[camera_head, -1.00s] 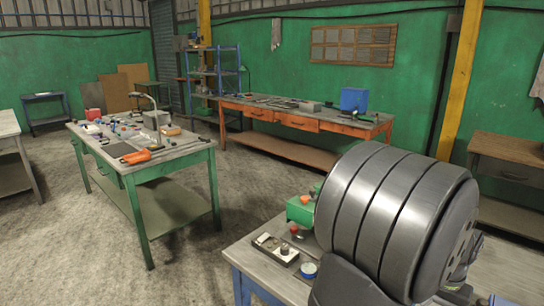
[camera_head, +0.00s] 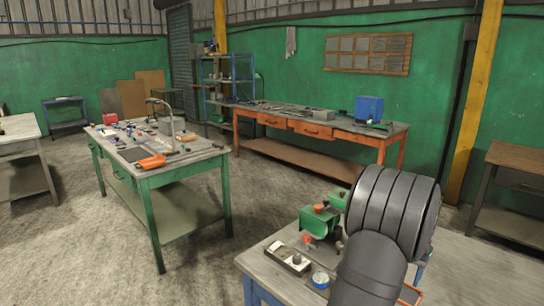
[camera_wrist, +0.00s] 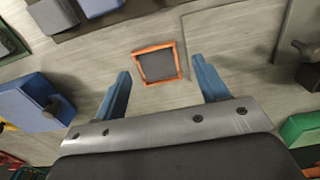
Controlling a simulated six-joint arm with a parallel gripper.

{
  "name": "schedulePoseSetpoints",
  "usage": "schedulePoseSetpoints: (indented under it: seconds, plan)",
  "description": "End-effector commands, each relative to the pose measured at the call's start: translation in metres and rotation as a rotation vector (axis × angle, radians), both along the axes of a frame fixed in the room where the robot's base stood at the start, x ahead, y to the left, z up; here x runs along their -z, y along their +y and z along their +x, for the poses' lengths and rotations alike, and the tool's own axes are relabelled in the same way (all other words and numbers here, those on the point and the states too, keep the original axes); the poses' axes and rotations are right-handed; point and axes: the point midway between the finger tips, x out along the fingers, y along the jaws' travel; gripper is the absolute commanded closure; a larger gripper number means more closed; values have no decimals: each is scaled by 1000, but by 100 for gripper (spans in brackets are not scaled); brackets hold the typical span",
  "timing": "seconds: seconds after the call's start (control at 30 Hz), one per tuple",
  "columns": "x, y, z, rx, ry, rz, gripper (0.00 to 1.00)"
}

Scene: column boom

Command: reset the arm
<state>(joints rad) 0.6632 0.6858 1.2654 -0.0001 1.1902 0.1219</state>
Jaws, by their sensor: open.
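My gripper (camera_wrist: 160,85) shows in the wrist view with its two blue fingers spread wide apart and nothing between them. Beyond the fingertips, an orange-framed square with a dark grey middle (camera_wrist: 156,64) lies on the grey wooden bench top. In the head view my dark, ribbed arm (camera_head: 392,212) stands over the near bench (camera_head: 265,262) at lower right. The gripper itself is hidden there behind the arm. A bit of orange edge shows just right of the arm in the head view.
In the wrist view a blue box (camera_wrist: 38,103) lies left and a green item (camera_wrist: 300,130) right. A green table (camera_head: 185,165) stands left, across open floor.

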Motion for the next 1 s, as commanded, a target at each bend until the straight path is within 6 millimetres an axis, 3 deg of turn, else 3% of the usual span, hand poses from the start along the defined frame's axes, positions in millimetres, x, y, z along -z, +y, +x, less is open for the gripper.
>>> schedulePoseSetpoints:
  seconds: [0.4,0.63,1.0]
  plan:
    - [14,30,73,-2,1,1,33]
    - [35,30,73,1,1,1,33]
    - [39,30,73,1,0,0,33]
